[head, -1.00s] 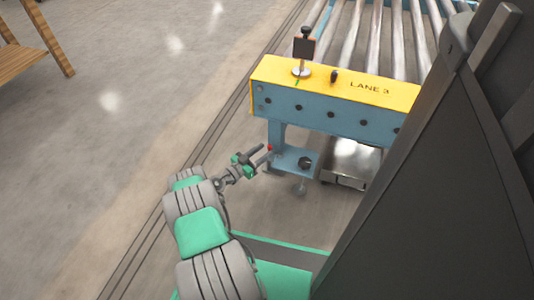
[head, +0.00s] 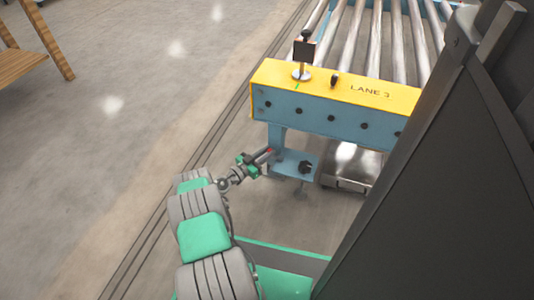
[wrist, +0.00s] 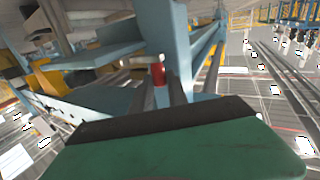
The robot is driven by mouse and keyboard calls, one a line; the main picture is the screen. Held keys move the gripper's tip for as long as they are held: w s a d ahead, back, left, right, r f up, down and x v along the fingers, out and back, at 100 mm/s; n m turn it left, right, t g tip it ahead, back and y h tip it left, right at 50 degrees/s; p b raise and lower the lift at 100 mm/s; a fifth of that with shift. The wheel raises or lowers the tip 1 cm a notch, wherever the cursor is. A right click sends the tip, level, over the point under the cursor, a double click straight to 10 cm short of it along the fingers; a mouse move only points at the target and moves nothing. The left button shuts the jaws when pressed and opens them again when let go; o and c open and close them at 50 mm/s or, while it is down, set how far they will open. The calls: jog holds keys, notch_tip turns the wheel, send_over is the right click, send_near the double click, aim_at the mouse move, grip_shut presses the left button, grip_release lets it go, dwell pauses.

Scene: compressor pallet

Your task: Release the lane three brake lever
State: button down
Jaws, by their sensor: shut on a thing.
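The LANE 3 conveyor end (head: 300,88) has a yellow top and a blue side face. The lane three brake lever shows only as a small red end (head: 269,150) beside the blue leg below it. In the wrist view the red lever end (wrist: 158,73) stands between my two fingers. My gripper (head: 266,154) is shut on the lever, left of the blue leg. The rest of the lever is hidden by the fingers.
A blue bracket (head: 286,161) with a black knob (head: 305,167) sits right beside my gripper. A dark plate on a post (head: 304,49) and a small black knob (head: 334,80) stand on the yellow top. Open floor (head: 120,160) lies to the left.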

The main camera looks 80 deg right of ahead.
jog(key=shift+a, duration=0.1)
jog(key=shift+t+p, duration=0.3)
jog(key=shift+p, duration=0.1)
jog(key=shift+s+a+n+t+h+p, duration=0.3)
jog(key=shift+a+n+t+h+p, duration=0.35)
jog(key=shift+n+t, duration=0.85)
jog(key=shift+s+a+n+t+h+p, duration=0.35)
jog(key=shift+n+t+p, duration=0.65)
jog(key=shift+t, duration=1.05)
jog(key=shift+s+a+n+t+h+p, duration=0.25)
jog(key=shift+a+n+t+h+p, duration=0.4)
jog(key=shift+n+t, duration=0.85)
jog(key=shift+t+y, duration=0.25)
jog(key=shift+t, duration=0.1)
jog(key=shift+d, duration=0.1)
jog(key=c, duration=1.3)
grip_release()
